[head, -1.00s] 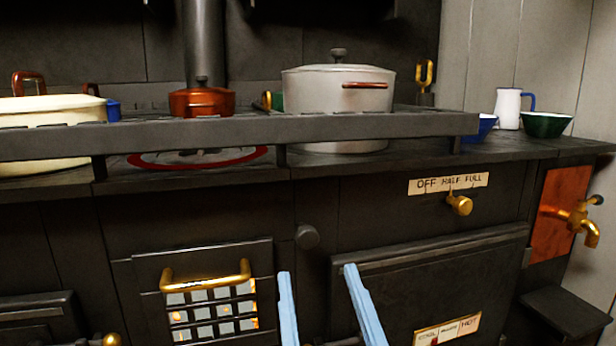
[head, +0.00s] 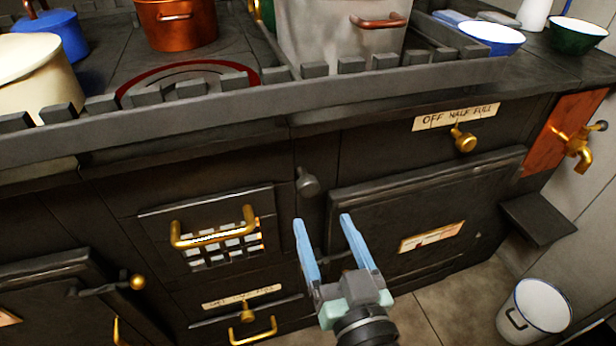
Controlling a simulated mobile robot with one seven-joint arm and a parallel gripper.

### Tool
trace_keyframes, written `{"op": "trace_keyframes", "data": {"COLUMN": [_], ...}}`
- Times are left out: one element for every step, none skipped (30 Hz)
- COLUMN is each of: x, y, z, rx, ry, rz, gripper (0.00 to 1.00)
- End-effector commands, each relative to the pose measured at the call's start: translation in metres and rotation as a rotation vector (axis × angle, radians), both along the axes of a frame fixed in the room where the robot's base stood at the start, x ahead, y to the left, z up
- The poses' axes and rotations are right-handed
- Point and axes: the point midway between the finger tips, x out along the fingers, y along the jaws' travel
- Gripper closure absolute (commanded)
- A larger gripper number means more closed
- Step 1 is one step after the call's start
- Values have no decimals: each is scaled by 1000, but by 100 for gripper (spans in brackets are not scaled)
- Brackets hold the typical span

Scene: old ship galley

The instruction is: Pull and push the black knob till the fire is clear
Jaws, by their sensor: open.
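The black knob (head: 307,183) sticks out from the dark stove front, between the fire grate door and the oven door. My gripper (head: 322,218) is open, with its two blue fingers pointing up toward the knob. The left fingertip appears just below the knob and the right one is to its right; nothing is between them. I cannot tell whether a finger touches the knob.
A brass tap knob (head: 464,140) sits under the OFF HALF FULL label. The oven door (head: 430,200) is right of my gripper. A rail (head: 240,104) runs along the stove top before several pots. A white bucket (head: 535,308) stands on the floor at right.

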Motion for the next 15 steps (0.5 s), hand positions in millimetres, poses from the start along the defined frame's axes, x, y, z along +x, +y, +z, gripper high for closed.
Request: {"op": "trace_keyframes", "data": {"x": [11,17,24,30,36,43,48,54,60,65,69,74,78,81,84], "y": [4,5,7,8,10,12,14,15,17,18,20,21,22,23,23], "z": [2,1,2,1,1,1,1,1,1,1,1,1,1,0,0], "rx": [-1,1,0,0,0,1,-1,0,0,1,0,0,0,1,0], "ry": [-4,-3,-4,-4,-3,-3,-3,-3,-3,-3,-3,-2,-2,-2,-1], "rz": [2,2,1,1,2,2,1,1,1,1,1,1,0,0,0], "gripper": [26,26,26,26,26,26,26,26,26,26,26,26,26,26,26]}}
